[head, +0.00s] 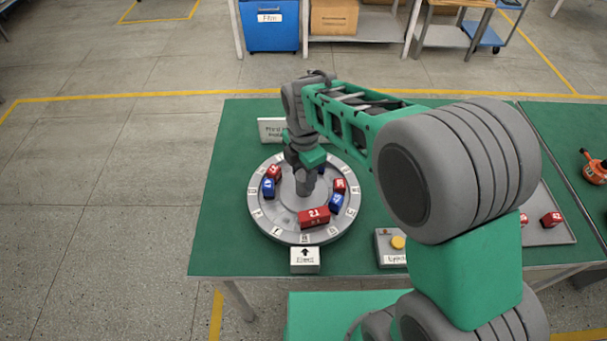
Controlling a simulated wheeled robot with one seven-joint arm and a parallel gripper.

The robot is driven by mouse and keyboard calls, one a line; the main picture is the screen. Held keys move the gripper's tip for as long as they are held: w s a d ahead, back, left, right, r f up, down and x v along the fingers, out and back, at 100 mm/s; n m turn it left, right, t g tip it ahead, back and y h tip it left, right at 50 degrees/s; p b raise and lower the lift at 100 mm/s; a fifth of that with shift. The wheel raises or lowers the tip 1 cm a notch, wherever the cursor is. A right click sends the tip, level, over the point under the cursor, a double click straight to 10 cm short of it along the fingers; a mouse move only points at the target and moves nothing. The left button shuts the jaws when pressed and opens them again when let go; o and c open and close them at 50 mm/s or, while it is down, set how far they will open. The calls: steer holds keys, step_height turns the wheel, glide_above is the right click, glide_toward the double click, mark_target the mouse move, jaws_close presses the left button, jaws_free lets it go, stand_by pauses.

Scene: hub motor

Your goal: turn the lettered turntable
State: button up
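The lettered turntable (283,217) is a round grey disc on the green table, with small white lettered labels around its rim. Red and blue blocks sit on it: a large red block (314,217) at the front, a blue block (336,202) and a red block (340,185) at the right, a blue block (268,187) and a red block (274,171) at the left. My gripper (305,186) points down over the middle of the disc. Its fingers are too small and covered to tell open from shut, or whether they touch the grey centre.
A white box with a black arrow (305,254) stands at the disc's front edge. A box with a yellow button (398,242) is at the right. A sign (271,130) stands behind. A tray (553,236) with red blocks lies farther right. The table's left part is clear.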

steer(key=o, duration=0.4)
steer(key=shift+c, duration=0.2)
step_height(320, 180, up, 8)
steer(key=shift+f+b, duration=0.1)
steer(key=shift+b, duration=0.4)
steer(key=shift+s+d+r+m, duration=0.15)
steer(key=shift+d+r+m, duration=0.05)
steer(key=shift+d+m, duration=0.2)
steer(key=s+d+m+t, duration=0.1)
steer(key=s+d+m, duration=0.4)
steer(key=m, duration=0.7)
steer(key=s+d+r+m+t, duration=0.1)
steer(key=s+d+m+t, duration=0.1)
steer(key=s+d+m, duration=0.4)
steer(key=d+m, duration=0.3)
steer(key=m, duration=0.2)
steer(key=shift+r+m+t, duration=0.15)
steer(key=shift+m+t, duration=0.15)
steer(key=shift+m, duration=0.1)
